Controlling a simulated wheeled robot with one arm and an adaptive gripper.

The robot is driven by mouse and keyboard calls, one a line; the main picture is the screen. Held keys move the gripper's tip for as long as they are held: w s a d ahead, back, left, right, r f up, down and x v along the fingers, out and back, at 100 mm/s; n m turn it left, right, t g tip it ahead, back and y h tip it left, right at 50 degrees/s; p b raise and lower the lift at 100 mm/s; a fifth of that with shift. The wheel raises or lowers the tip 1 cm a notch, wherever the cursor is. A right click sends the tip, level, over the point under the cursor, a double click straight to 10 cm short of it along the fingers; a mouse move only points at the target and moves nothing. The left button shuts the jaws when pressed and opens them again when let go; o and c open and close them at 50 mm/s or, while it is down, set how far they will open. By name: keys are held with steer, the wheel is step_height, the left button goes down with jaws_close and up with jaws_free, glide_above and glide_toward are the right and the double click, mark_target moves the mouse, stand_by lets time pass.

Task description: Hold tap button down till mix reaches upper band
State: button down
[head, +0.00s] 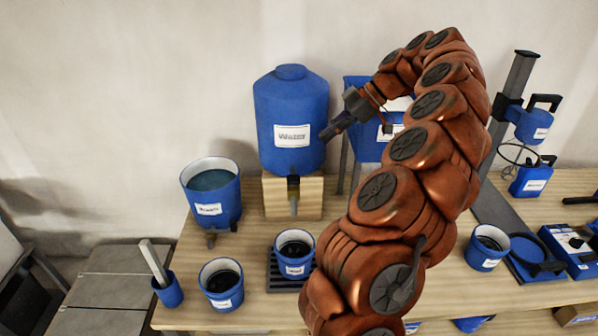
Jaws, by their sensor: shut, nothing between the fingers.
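A blue tank (290,100) labelled "Water" stands on a wooden block (308,198) at the back of the bench. Its dark tap (294,190) hangs at the front; I cannot make out the button on it. A blue cup (295,268) with a white label and dark contents stands on a dark slatted tray (275,283), in front of the tap. No level bands can be made out in it. My gripper (326,134) is shut and empty, at the right side of the tank, above the tap's height. I cannot tell whether it touches the tank.
A blue bucket (212,208) with bluish liquid stands left of the tank. A second dark-filled cup (222,297) and a holder (168,294) with a pale stick are at front left. Right of my arm are another cup (487,262) and a mixer stand (515,85).

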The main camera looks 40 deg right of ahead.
steer(key=shift+a, duration=0.1)
steer(key=p, duration=0.2)
glide_above(298, 179)
steer(key=f, duration=0.6)
steer(key=shift+s+d+f, duration=0.1)
steer(key=shift+d+f, duration=0.15)
steer(key=shift+f, duration=0.05)
step_height(298, 179, down, 3)
steer(key=shift+f+p, duration=0.1)
steer(key=shift+p, duration=0.5)
steer(key=shift+f, duration=0.6)
steer(key=shift+f, duration=0.1)
steer(key=f+b, duration=0.1)
steer(key=b, duration=0.2)
steer(key=shift+f+b, duration=0.4)
steer(key=shift+s+a+f, duration=0.1)
steer(key=shift+a+f, duration=0.05)
stand_by(1.5)
